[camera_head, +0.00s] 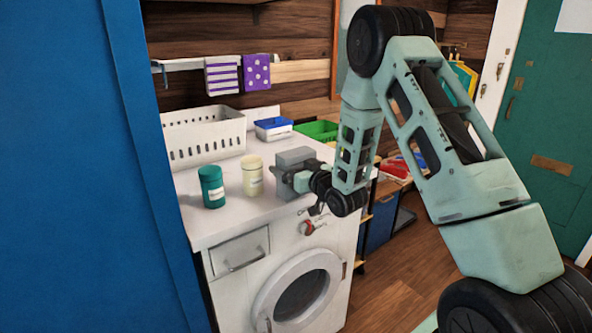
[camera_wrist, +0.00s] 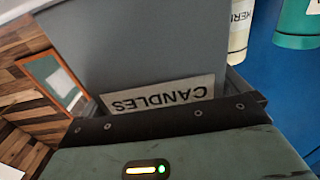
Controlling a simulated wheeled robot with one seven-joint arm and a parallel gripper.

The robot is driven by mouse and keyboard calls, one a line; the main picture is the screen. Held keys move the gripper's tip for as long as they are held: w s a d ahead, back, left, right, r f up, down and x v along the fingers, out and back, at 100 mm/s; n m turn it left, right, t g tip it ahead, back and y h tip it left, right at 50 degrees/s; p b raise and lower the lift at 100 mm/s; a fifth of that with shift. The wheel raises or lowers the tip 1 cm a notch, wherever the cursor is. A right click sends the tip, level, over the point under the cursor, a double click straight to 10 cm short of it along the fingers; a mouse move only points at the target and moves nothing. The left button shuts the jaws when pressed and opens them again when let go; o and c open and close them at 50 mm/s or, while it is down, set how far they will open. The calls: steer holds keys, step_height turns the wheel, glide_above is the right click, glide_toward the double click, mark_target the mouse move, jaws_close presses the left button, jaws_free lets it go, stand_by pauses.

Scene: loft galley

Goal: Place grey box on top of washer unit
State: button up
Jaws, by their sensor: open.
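The grey box (camera_head: 295,158) is at the front right part of the white top of the washer unit (camera_head: 225,210), and appears to rest there. In the wrist view the grey box (camera_wrist: 150,50) fills the upper middle, with an upside-down label reading CANDLES. My gripper (camera_head: 290,181) is open and right at the front of the box. Its dark bar (camera_wrist: 165,122) crosses the wrist view just below the label. The fingertips are mostly hidden, and I cannot tell whether they touch the box.
A green jar (camera_head: 212,187) and a cream jar (camera_head: 252,175) stand left of the box. A white basket (camera_head: 203,137), a blue tub (camera_head: 273,128) and a green tray (camera_head: 318,130) sit behind. A blue panel (camera_head: 80,170) fills the left side. Wooden floor is open at right.

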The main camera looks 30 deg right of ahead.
steer(key=shift+w, duration=0.55)
steer(key=c, duration=0.8)
steer(key=shift+o, duration=0.2)
step_height(320, 180, up, 10)
steer(key=shift+f+b, duration=0.1)
steer(key=shift+b, duration=0.35)
